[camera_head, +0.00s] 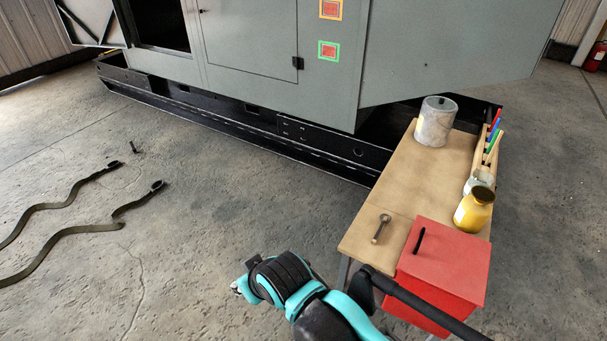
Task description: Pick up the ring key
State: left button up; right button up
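The ring key (381,229) looks like a small metal piece with a round head and a straight shank. It lies on the near part of the tan table (405,190), just left of the red box. One of my arms, teal and black, shows at the bottom of the head view, below and left of the key and apart from it. I cannot make out gripper fingers on it. No other arm is clearly visible.
A grey can (435,122), yellow jar (473,212) and rack of coloured tools (487,157) edge the table. A grey enclosure (250,45) stands behind. Straps (70,231) lie on open floor at left.

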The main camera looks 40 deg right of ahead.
aim_at(376, 236)
jog(key=i+j+z, duration=0.1)
jog(key=i, duration=0.85)
jog(key=i+z, duration=0.2)
jog(key=z, duration=0.2)
jog(key=i+z, duration=0.25)
jog(key=z, duration=0.15)
jog(key=i+z, duration=0.2)
jog(key=z, duration=0.2)
jog(key=i+j+z, duration=0.15)
jog(key=z, duration=0.25)
jog(key=i+z, duration=0.3)
jog(key=z, duration=0.2)
jog(key=i+z, duration=0.25)
jog(key=z, duration=0.25)
jog(key=i+j+z, duration=0.25)
jog(key=z, duration=0.25)
